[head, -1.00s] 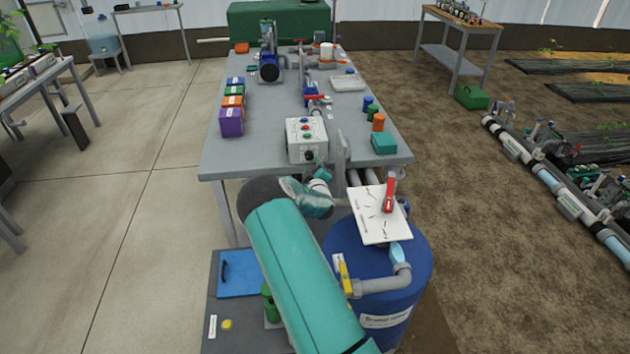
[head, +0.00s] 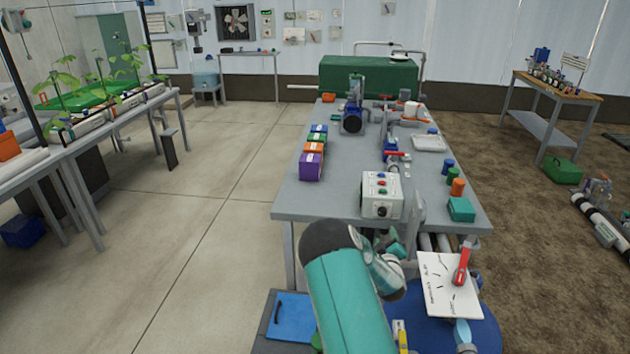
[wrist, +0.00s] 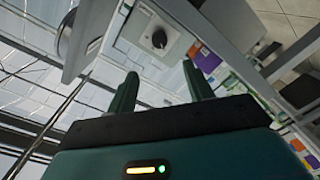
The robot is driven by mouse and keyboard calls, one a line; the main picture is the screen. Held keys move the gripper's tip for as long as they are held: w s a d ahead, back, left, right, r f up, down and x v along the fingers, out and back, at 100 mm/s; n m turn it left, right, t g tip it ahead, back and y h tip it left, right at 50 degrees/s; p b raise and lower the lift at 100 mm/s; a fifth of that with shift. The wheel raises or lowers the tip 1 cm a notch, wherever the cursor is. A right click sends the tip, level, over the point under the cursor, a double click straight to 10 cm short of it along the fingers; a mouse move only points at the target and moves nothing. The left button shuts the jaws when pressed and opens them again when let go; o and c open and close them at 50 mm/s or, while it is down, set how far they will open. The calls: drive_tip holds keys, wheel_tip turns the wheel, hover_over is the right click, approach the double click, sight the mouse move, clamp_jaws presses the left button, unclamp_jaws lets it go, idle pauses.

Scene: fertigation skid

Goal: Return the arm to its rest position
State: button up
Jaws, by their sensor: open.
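My arm reaches forward from the bottom of the head view, its teal link bent at a dark joint in front of the workbench. My gripper (wrist: 162,88) is open in the wrist view, with two green fingers apart and nothing between them. In the head view the gripper is small and partly hidden by my wrist, near the bench's front edge. A white control box (head: 381,196) with coloured buttons stands on that edge. Its black dial also shows past the fingers in the wrist view, on the box's face (wrist: 172,28). No contact between gripper and box is visible.
The grey workbench (head: 345,200) carries coloured boxes, a pump, pipes and a tray. The concrete floor (head: 205,240) at left is clear.

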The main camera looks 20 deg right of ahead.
drive_tip(key=s+a+r+m+g+y, duration=0.25)
drive_tip(key=s+a+r, duration=0.25)
drive_tip(key=a+r, duration=0.45)
drive_tip(key=s+a+r+m+g+y, duration=0.2)
drive_tip(key=s+a+r+m+g, duration=0.3)
drive_tip(key=a+r, duration=0.5)
drive_tip(key=s+a+r+n+g+y, duration=0.1)
drive_tip(key=s+a, duration=0.3)
drive_tip(key=s, duration=0.5)
drive_tip(key=s+a+r+n+g+y, duration=0.1)
drive_tip(key=s+a+r, duration=0.3)
drive_tip(key=s, duration=0.5)
drive_tip(key=s+a+r+n+g+y, duration=0.1)
drive_tip(key=s+a, duration=0.4)
drive_tip(key=s, duration=0.5)
drive_tip(key=shift+r, duration=0.8)
